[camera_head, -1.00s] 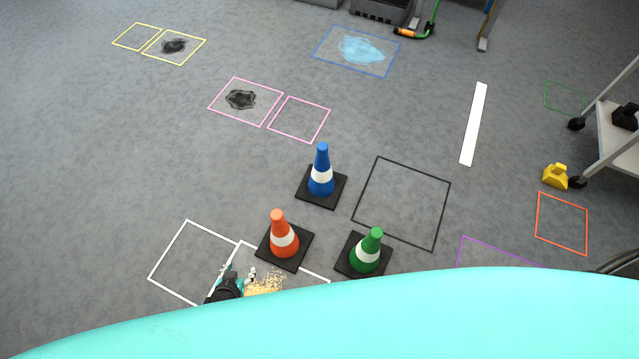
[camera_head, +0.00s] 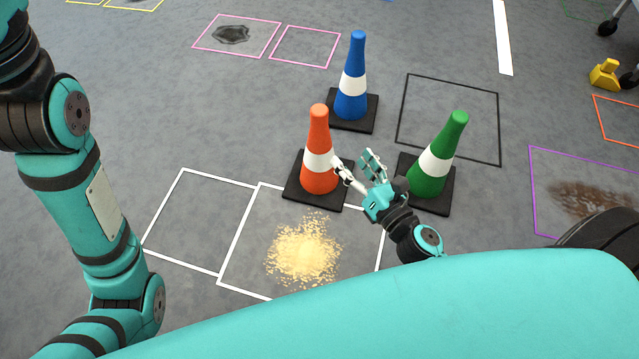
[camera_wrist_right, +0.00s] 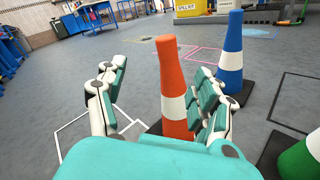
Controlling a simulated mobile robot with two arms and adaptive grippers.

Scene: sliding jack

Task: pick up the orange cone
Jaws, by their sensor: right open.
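The orange cone (camera_head: 318,145) has a white band and stands upright on a black square base. It is the left one of three cones in the head view. My right gripper (camera_head: 355,160) is open just right of the orange cone's white band in the head view. In the right wrist view, the orange cone (camera_wrist_right: 173,85) stands between the spread fingers (camera_wrist_right: 158,95), nearer the right finger. I cannot tell whether that finger touches it. The right finger hides part of the cone's right side there. My left arm shows at the left, but its gripper is out of view.
A blue cone (camera_head: 352,85) stands behind, and a green cone (camera_head: 436,160) stands close to the right of my right gripper. Yellow granules (camera_head: 304,250) lie on the floor in a white outline in front. The floor left of the orange cone is clear.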

